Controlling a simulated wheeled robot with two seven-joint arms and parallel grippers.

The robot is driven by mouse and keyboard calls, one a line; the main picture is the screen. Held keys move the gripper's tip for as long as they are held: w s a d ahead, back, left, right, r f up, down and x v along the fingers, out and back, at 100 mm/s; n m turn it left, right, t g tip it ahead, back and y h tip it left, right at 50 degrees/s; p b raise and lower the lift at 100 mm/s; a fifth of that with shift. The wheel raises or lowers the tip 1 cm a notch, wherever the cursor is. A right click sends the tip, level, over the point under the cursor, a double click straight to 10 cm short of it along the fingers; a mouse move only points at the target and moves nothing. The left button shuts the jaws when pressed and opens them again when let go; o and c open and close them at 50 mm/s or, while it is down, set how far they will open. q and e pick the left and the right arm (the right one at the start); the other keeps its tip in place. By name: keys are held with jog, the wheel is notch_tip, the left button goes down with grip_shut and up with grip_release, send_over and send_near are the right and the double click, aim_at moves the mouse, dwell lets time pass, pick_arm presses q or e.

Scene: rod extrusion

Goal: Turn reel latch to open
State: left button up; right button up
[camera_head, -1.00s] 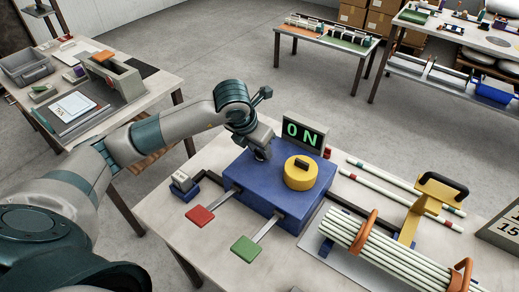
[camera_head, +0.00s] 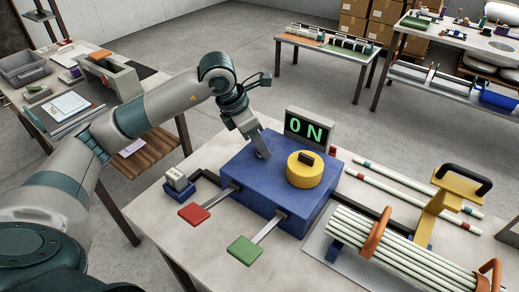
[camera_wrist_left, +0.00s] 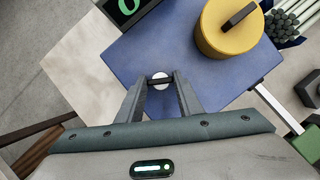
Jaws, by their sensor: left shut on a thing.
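The blue box (camera_head: 242,168) stands on the table with a yellow drum (camera_head: 304,174) on its top. The drum carries a short dark bar. My left gripper (camera_head: 263,154) reaches down to the box top, left of the drum. In the left wrist view, the reel latch, a small dark bar (camera_wrist_left: 159,79) over a whitish disc, sits between the fingertips of my left gripper (camera_wrist_left: 160,85), which are shut on it. The fingers hide the latch in the head view. My right gripper is not in view.
A display reading "ON" (camera_head: 310,127) stands behind the box. Red (camera_head: 194,213) and green (camera_head: 245,251) paddles stick out in front. A bundle of pale rods (camera_head: 400,252) and a yellow stand (camera_head: 438,205) are at the right.

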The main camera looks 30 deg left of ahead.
pick_arm(q)
jog(key=m+g+b, duration=0.1)
jog(key=m+b, duration=0.1)
jog(key=m, duration=0.1)
jog(key=m+h+b, duration=0.1)
jog(key=m+b, duration=0.2)
jog(key=shift+w+a+f+g, duration=0.1)
jog(key=shift+w+a+g, duration=0.1)
jog(key=shift+g, duration=0.2)
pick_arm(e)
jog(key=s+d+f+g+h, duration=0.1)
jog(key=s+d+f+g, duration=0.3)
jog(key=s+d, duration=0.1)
pick_arm(q)
jog(key=m+g+b, duration=0.1)
jog(key=m, duration=0.1)
jog(key=m+b, duration=0.1)
jog(key=m, duration=0.1)
jog(key=shift+w+m+g+h+b, duration=0.15)
jog(key=shift+m+g+h+b, duration=0.25)
jog(key=shift+r+m+g, duration=0.2)
jog(key=shift+m+g, duration=0.1)
jog(key=shift+m, duration=0.3)
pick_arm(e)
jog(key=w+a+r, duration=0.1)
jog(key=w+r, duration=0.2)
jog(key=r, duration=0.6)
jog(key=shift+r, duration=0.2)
